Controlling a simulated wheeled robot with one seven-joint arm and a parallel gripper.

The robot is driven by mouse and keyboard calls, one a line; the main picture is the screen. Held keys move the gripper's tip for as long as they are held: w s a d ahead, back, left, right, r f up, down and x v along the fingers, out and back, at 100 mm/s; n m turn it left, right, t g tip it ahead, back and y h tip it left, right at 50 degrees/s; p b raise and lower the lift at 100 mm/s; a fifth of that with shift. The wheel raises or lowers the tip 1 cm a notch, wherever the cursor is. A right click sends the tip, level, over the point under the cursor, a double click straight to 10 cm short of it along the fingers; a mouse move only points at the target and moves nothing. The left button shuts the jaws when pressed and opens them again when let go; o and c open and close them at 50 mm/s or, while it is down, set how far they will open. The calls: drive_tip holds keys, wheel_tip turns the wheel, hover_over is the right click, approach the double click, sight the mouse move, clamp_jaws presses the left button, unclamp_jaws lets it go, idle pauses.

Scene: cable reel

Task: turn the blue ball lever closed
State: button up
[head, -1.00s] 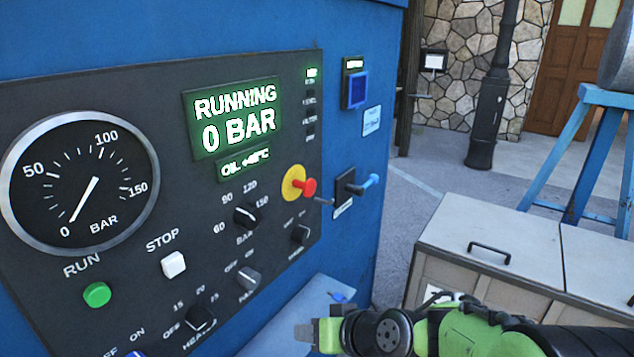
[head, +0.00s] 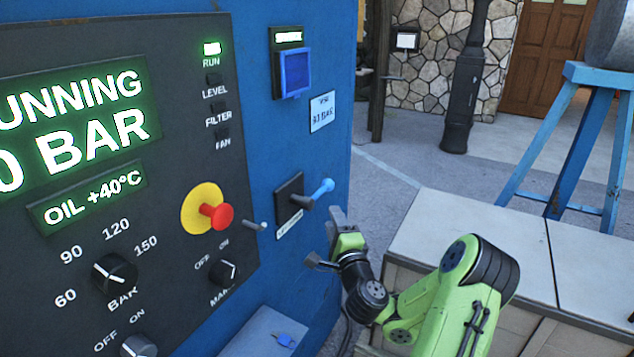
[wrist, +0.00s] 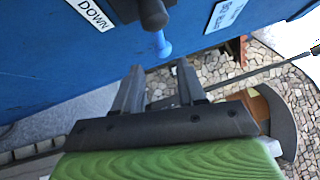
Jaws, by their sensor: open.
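The blue-ended lever (head: 323,187) sticks out from a black plate (head: 289,200) on the side of the blue cabinet, with a small label beneath it. My gripper (head: 325,240) is open and empty, just below and near the lever in the head view. In the wrist view my gripper's two dark fingers (wrist: 158,72) stand apart, with nothing between them. No contact with the lever shows.
The control panel (head: 110,290) with knobs and a red mushroom button (head: 215,215) lies to the left. A short grey rod (head: 255,225) juts out near the panel's edge. A beige chest (head: 470,235) stands at right. A blue trestle (head: 580,140) stands behind.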

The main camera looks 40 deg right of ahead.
sight(322, 192)
drive_tip(key=p+x, duration=0.8)
drive_tip(key=x, duration=0.3)
drive_tip(key=shift+w+r, duration=0.2)
drive_tip(key=shift+r, duration=0.05)
drive_tip(key=shift+w+d+f, duration=0.1)
drive_tip(key=shift+w+d, duration=0.15)
drive_tip(key=shift+w, duration=0.1)
clamp_jaws()
